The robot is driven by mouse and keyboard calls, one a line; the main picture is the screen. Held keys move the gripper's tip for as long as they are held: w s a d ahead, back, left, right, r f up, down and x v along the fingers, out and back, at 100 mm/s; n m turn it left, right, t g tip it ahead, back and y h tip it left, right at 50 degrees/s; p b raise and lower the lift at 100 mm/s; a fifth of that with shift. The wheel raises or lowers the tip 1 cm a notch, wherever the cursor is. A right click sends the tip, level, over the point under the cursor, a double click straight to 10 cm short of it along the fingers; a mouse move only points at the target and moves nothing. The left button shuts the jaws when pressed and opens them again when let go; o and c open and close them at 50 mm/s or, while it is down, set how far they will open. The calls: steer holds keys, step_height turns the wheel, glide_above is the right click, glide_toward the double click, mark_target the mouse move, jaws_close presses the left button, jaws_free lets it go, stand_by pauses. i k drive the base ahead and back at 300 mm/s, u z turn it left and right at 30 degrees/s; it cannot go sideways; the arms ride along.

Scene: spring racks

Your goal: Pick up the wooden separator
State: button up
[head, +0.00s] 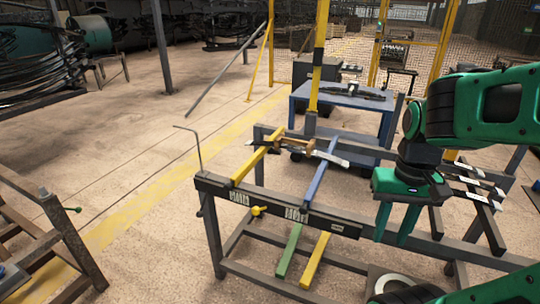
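The wooden separator (297,144) is a small brown piece at the far side of the dark metal rack (282,206). It lies by a thin curved metal strip (333,158), between the yellow bar (250,165) and the blue bar (321,172). Its exact contact with the strip is too small to tell. My green gripper (394,238) points down over the right part of the rack, to the right of the separator and nearer to me. Its two fingers are apart with nothing between them.
A blue cart (345,100) stands behind the rack. A thin bent rod (197,150) rises at the rack's left corner. More metal strips (470,193) lie at the right, near my arm. A brown frame (62,238) stands at left, with open floor between.

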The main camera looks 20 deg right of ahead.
mark_target(309, 146)
steer(key=u, duration=0.65)
steer(key=k, duration=0.85)
steer(key=u, duration=0.5)
steer(key=i, duration=1.3)
steer(key=z, duration=1.4)
steer(key=i, duration=0.9)
steer(key=z, duration=0.65)
